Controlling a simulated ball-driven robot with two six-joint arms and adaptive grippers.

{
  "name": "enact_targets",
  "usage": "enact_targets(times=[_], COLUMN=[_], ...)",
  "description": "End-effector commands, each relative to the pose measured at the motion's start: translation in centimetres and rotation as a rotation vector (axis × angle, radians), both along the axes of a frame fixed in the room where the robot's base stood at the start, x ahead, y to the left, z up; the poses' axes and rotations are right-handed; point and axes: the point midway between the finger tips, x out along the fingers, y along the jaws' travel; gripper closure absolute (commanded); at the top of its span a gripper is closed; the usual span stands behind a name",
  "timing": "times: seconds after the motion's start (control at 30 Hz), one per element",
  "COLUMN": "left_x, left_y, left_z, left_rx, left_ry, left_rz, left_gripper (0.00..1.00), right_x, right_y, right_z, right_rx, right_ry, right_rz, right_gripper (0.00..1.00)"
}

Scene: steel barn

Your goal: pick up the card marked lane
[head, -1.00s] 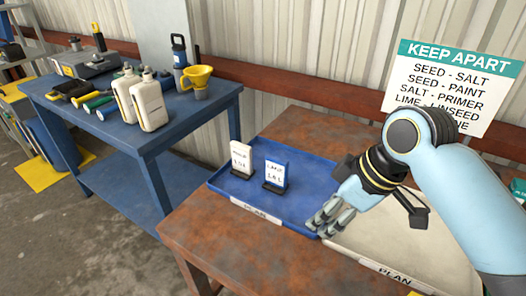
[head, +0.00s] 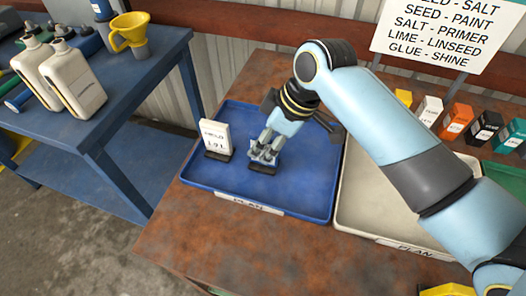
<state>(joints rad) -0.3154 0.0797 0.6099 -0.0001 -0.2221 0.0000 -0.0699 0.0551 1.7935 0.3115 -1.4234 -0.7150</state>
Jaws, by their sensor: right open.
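Two cards on dark stands are in the blue tray (head: 310,192). The white card (head: 214,136) stands upright at the left; its small lettering is hard to read. The other card, with a blue edge in the earlier frame, is now hidden behind my right gripper (head: 264,154); only its dark stand (head: 262,168) shows below the fingers. I cannot read the word lane on either card. My right gripper is open, its fingers pointing down over that stand. Whether they touch the card cannot be told. My left gripper is not in view.
A cream tray (head: 365,212) adjoins the blue tray on the right. Several coloured boxes stand behind it, below a white sign (head: 436,34). The blue table (head: 125,88) at left holds white bottles (head: 75,80) and a yellow funnel (head: 129,32).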

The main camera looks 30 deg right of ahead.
Motion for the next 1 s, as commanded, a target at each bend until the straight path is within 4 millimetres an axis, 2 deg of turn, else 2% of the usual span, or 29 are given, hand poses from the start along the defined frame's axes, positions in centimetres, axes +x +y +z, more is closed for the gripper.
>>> enact_targets(times=[0.1, 0.23, 0.33, 0.57, 0.9, 1.0], left_x=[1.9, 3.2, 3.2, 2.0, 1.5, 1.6], left_y=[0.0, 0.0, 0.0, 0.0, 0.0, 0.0], left_z=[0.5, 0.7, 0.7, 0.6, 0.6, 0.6], left_rx=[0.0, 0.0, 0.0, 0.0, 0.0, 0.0], left_ry=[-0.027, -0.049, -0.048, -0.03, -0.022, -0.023], left_rz=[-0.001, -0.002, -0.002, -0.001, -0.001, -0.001], left_gripper=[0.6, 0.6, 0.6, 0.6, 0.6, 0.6], right_x=[0.8, 1.5, 1.7, 1.8, 1.8, 1.8], right_y=[0.5, 1.0, 1.2, 1.2, 1.2, 1.2], right_z=[-1.4, -3.2, -4.0, -4.1, -4.1, -4.1], right_rx=[0.002, 0.002, 0.001, 0.0, 0.001, 0.001], right_ry=[0.003, 0.003, 0.002, 0.0, 0.001, 0.001], right_rz=[0.001, 0.0, 0.001, 0.001, 0.0, 0.0], right_gripper=[0.58, 0.58, 0.58, 0.58, 1.0, 1.0])
